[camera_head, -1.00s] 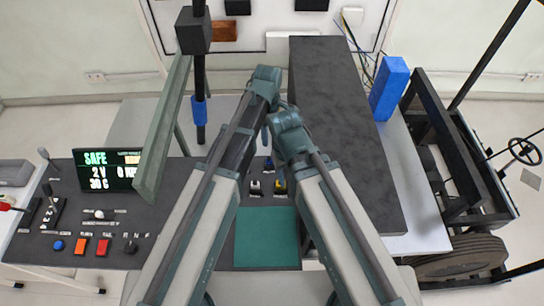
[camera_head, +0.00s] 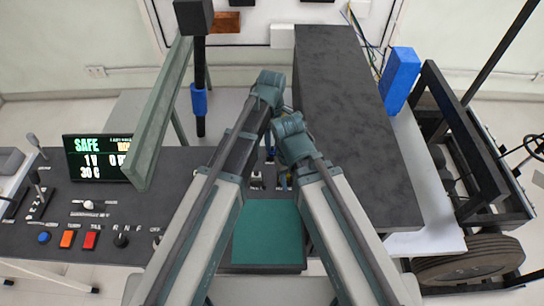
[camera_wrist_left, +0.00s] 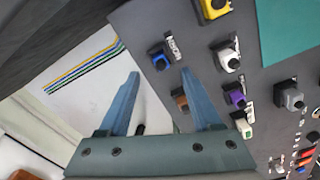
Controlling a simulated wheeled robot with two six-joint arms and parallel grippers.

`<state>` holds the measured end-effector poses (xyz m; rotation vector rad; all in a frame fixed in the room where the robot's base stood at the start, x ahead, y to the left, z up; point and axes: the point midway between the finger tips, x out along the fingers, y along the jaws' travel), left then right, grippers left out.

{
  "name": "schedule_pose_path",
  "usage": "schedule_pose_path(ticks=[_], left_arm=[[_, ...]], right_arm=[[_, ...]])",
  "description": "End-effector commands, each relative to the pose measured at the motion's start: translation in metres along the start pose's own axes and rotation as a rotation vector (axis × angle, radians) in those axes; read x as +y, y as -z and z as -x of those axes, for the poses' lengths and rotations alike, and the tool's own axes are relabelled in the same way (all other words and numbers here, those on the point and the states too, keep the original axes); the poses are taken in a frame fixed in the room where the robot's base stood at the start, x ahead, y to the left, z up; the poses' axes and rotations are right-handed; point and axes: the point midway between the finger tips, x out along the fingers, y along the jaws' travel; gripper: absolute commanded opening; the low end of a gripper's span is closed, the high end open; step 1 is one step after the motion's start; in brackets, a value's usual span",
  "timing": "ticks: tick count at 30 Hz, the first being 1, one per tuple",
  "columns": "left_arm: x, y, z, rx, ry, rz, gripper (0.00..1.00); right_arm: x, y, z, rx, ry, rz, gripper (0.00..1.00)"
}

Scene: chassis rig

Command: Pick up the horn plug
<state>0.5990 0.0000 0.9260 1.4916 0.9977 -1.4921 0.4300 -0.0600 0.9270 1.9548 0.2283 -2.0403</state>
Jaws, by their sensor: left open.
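My left gripper (camera_wrist_left: 160,73) is open, with two blue-grey fingers apart and nothing between them, in the left wrist view. Small labels sit beside some, too small to read surely, so I cannot tell which is the horn plug. In the head view my arms partly hide the plugs. My right gripper does not show.
A teal pad (camera_head: 268,232) lies in front of the plugs. A tall dark block (camera_head: 355,120) stands to the right, with a blue block (camera_head: 400,78) beyond. A green-grey beam (camera_head: 155,120) and a lit display (camera_head: 98,158) are at left. Coloured wires (camera_wrist_left: 85,67) lie on a white surface.

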Motion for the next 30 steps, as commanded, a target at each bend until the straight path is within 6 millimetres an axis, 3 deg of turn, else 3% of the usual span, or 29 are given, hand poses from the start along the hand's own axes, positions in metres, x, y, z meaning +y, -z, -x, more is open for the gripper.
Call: schedule_pose_path(ticks=[5, 18, 26, 27, 30], left_arm=[[0.0, -0.001, -0.004, 0.0, 0.0, 0.0, 0.65], [-0.002, -0.004, -0.052, 0.0, 0.0, 0.0, 0.65], [-0.002, -0.004, -0.051, 0.0, 0.0, 0.0, 0.65], [-0.002, -0.004, -0.051, 0.0, 0.0, 0.0, 0.64], [-0.002, -0.004, -0.051, 0.0, 0.0, 0.0, 0.46]], right_arm=[[0.0, 0.0, -0.004, 0.0, 0.0, 0.0, 0.5], [-0.005, 0.003, -0.051, 0.0, 0.0, 0.0, 0.5], [-0.005, 0.003, -0.05, 0.0, 0.0, 0.0, 0.5], [-0.005, 0.003, -0.05, 0.0, 0.0, 0.0, 0.5], [-0.005, 0.003, -0.05, 0.0, 0.0, 0.0, 0.5]])
